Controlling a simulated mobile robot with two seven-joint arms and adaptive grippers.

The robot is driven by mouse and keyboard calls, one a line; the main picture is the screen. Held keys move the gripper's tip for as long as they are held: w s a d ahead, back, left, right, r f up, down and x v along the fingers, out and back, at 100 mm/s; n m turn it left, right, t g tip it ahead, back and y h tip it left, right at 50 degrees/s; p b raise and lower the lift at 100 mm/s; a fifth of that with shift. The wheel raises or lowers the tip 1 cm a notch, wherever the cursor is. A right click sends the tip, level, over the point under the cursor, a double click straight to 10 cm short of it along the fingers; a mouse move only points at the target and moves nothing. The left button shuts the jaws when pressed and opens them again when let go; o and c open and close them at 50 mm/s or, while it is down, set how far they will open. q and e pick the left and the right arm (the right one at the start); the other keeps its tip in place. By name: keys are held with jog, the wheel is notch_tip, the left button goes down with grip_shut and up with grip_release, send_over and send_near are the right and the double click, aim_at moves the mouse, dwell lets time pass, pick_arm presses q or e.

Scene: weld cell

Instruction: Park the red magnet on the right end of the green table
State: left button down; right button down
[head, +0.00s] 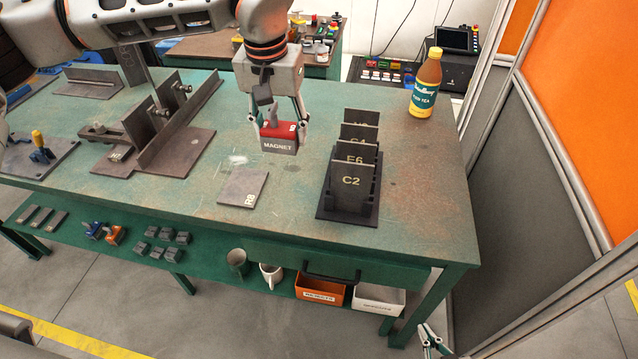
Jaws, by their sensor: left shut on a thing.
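The red magnet (279,138), with a grey front face lettered MAGNET, is between the fingers of my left gripper (279,122). That gripper is shut on it and holds it over the middle of the green table (410,190), left of the plate rack. A gap to the table top seems to show, but its height is hard to judge. The right end of the table, around the bottle and in front of it, is mostly bare. My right gripper (432,342) shows only in part at the bottom edge, low beside the table's front right leg; its opening is unclear.
A rack (347,213) of upright lettered plates stands right of the magnet. A tea bottle (425,85) stands at the back right. A flat plate (243,188) lies left of the rack. Steel angle fixtures (180,120) stand at left. An orange-grey partition (585,130) rises at right.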

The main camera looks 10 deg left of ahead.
pick_arm(q)
notch_tip(320, 180, down, 20)
jog(key=shift+w+r+b, duration=0.1)
jog(key=shift+r+b, duration=0.1)
jog(key=shift+b, duration=0.15)
dwell(0.4)
jog(key=shift+f, duration=0.2)
jog(key=c, duration=1)
grip_release()
notch_tip(320, 180, up, 12)
jog(key=s, duration=0.2)
